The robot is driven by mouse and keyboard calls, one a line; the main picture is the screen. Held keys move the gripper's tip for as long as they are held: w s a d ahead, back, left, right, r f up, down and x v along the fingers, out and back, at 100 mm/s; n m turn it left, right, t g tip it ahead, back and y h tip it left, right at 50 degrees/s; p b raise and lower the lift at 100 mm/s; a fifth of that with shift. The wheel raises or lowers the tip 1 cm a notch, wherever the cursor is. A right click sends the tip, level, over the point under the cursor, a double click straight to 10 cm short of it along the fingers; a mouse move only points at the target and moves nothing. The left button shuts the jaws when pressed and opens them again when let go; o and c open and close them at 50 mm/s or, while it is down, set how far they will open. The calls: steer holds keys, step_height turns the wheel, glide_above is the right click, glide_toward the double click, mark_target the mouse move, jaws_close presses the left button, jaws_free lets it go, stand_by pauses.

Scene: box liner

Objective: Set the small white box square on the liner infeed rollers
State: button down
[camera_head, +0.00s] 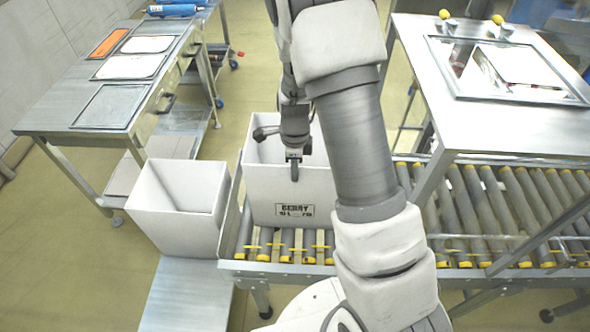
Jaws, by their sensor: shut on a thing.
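A white open-topped box with a dark printed label reading "BERRY" (265,189) is at the left end of the roller conveyor, upright, over the infeed rollers (285,245). Its front face looks roughly parallel to the conveyor's near rail. My gripper (294,170) points down at the box's near rim and is shut on that wall. My arm hides the box's right side. I cannot tell whether its base rests on the rollers or hangs just above them.
Another open white box (172,222) stands left of the conveyor, above a pale low platform (185,295). A steel table with trays (75,115) is at far left. A steel-topped frame (480,125) stands over the rollers at right. Floor shows between the left table and conveyor.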

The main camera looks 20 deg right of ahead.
steer(key=shift+f, duration=0.15)
steer(key=c, duration=1)
jaws_free()
step_height(320, 180, up, 13)
steer(key=shift+s+r+n+t, duration=0.95)
steer(key=shift+s+r+n, duration=1.9)
steer(key=shift+s+n, duration=0.65)
steer(key=shift+s+r+n+t, duration=0.9)
steer(key=shift+s+r+n, duration=1.95)
steer(key=shift+s+n, duration=0.7)
steer(key=shift+s+r+n+t, duration=0.95)
steer(key=shift+s+r+n, duration=2.1)
steer(key=shift+n, duration=0.7)
